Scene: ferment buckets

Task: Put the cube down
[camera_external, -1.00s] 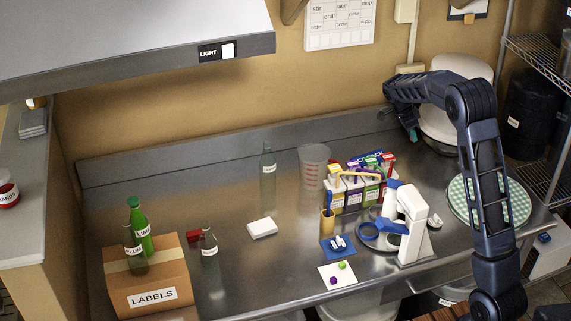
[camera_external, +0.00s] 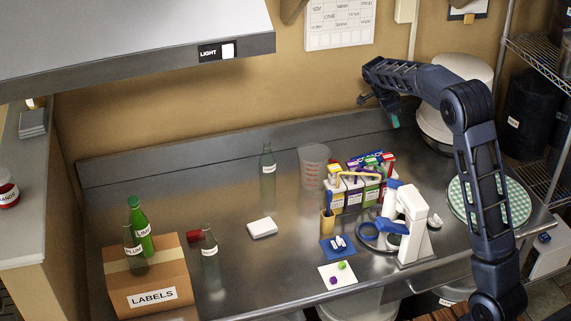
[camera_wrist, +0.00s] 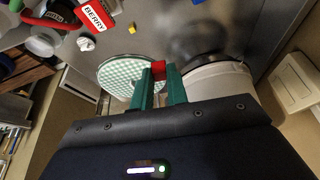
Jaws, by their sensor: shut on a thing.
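A red cube (camera_wrist: 158,70) shows between the teal fingertips of my gripper (camera_wrist: 160,84) in the wrist view. The fingers are shut on its sides, and only part of it shows. In the outside view my gripper (camera_external: 393,119) is raised at the back right of the steel counter, left of the white bucket (camera_external: 437,124). The cube cannot be made out there.
A round green-checked mat (camera_external: 520,205) lies at the counter's right; it also shows in the wrist view (camera_wrist: 112,71). Cartons (camera_external: 354,198), a clear measuring cup (camera_external: 313,167) and a white-blue device (camera_external: 411,225) stand ahead of it.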

